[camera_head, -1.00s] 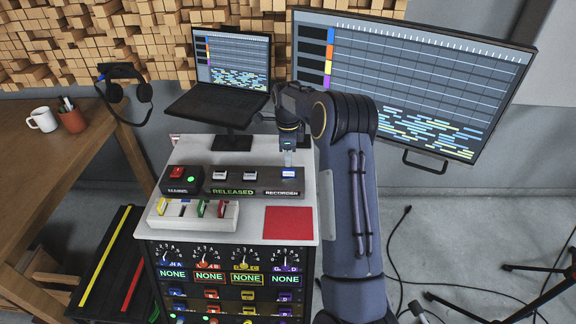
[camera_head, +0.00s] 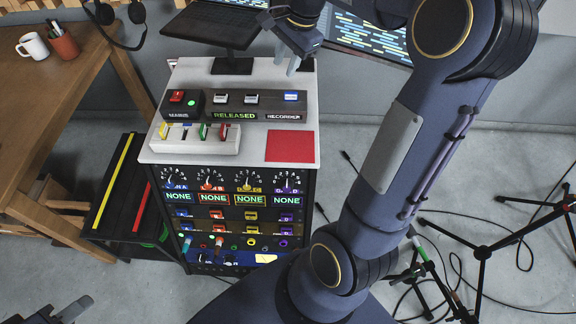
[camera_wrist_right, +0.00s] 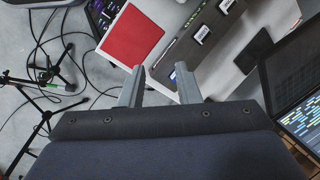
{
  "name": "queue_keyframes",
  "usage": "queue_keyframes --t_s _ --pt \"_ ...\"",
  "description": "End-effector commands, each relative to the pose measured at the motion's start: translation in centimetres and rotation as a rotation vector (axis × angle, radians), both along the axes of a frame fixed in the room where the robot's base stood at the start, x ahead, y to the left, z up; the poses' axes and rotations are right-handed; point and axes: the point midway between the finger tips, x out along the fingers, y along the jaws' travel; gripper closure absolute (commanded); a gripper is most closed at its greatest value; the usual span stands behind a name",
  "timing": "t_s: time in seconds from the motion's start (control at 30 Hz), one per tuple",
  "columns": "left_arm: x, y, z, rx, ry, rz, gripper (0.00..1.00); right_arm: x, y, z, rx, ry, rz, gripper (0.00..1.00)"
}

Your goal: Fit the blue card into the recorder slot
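The blue card (camera_head: 291,97) shows as a small blue-and-white face at the right end of the dark recorder unit (camera_head: 258,108), above the RECORDER label. It appears to sit in the slot there; its depth is not clear. In the right wrist view, the blue edge (camera_wrist_right: 172,77) shows between the fingertips. My right gripper (camera_head: 284,64) is open and empty, apart from the card and behind and above it; its spread fingers also show in the right wrist view (camera_wrist_right: 160,78). My left gripper (camera_head: 72,309) is only partly in view at the bottom left.
A white rack (camera_head: 190,146) with colored cards and a red pad (camera_head: 290,147) lie in front of the recorder on the cabinet top. A laptop (camera_head: 215,22) and a monitor (camera_head: 370,38) stand behind. Cables and tripod stands (camera_head: 485,250) are on the right floor.

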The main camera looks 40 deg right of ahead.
Motion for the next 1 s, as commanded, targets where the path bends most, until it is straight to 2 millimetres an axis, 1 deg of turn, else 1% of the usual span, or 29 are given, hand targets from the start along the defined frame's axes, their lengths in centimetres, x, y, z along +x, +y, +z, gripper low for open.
queue_keyframes --t_s 0.03,0.07,0.1,0.17,0.23,0.3,0.4,0.5,0.6,0.7,1.0 --pt "0.0 0.0 0.0 0.0 0.0 0.0 0.64 -2.1 1.7 0.9 -0.006 -0.051 0.106 0.7" --pt "0.0 0.0 0.0 0.0 0.0 0.0 0.64 -3.3 2.6 1.2 -0.012 -0.079 0.175 0.7" --pt "0.0 0.0 0.0 0.0 0.0 0.0 0.64 -4.9 3.8 1.5 -0.023 -0.118 0.266 0.7" --pt "0.0 0.0 0.0 0.0 0.0 0.0 0.64 -7.3 5.7 1.7 -0.043 -0.179 0.401 0.7" --pt "0.0 0.0 0.0 0.0 0.0 0.0 0.64 -10.1 7.9 1.5 -0.075 -0.248 0.558 0.7" --pt "0.0 0.0 0.0 0.0 0.0 0.0 0.64 -12.9 10.0 1.0 -0.115 -0.319 0.71 0.7" --pt "0.0 0.0 0.0 0.0 0.0 0.0 0.64 -16.4 12.6 -0.4 -0.176 -0.407 0.904 0.7" --pt "0.0 0.0 0.0 0.0 0.0 0.0 0.64 -19.1 14.5 -2.0 -0.233 -0.474 1.054 0.7" --pt "0.0 0.0 0.0 0.0 0.0 0.0 0.64 -20.7 15.7 -3.2 -0.276 -0.517 1.154 0.7" --pt "0.0 0.0 0.0 0.0 0.0 0.0 0.64 -21.5 16.3 -3.9 -0.301 -0.539 1.205 0.7" --pt "0.0 0.0 0.0 0.0 0.0 0.0 0.64 -21.7 16.5 -4.1 -0.307 -0.543 1.221 0.7"
